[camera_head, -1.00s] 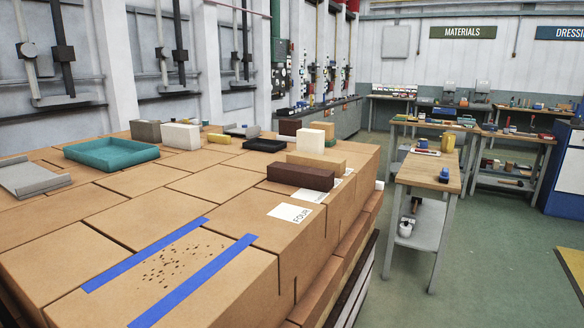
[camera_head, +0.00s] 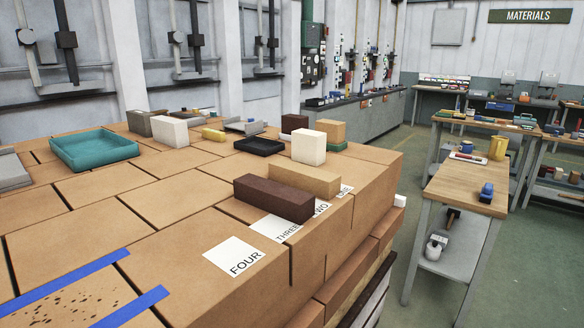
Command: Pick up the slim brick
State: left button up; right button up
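Several bricks lie on a stack of cardboard-coloured blocks (camera_head: 85,213); I cannot tell for sure which is the slim brick. A long dark brown brick (camera_head: 274,198) lies near the right edge, over the label cards. A long tan brick (camera_head: 304,179) lies right behind it. A white brick (camera_head: 308,147) stands upright beyond. A small, thin yellow brick (camera_head: 214,135) lies farther back. A dark brown brick (camera_head: 294,123) and a tan one (camera_head: 331,130) are at the back right. Neither gripper shows.
A teal tray (camera_head: 94,150) and a black tray (camera_head: 259,145) sit on the stack. Label cards (camera_head: 233,257) reading FOUR, THREE and TWO lie along its right edge. Blue tape strips (camera_head: 65,284) are at front left. A wooden workbench (camera_head: 464,184) stands right, across open green floor.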

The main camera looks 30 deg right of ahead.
aim_at(325, 185)
jog(key=i+l+u, duration=0.15)
jog(key=l, duration=0.95)
jog(key=l+u, duration=0.15)
jog(key=l, duration=0.95)
jog(key=i, duration=0.05)
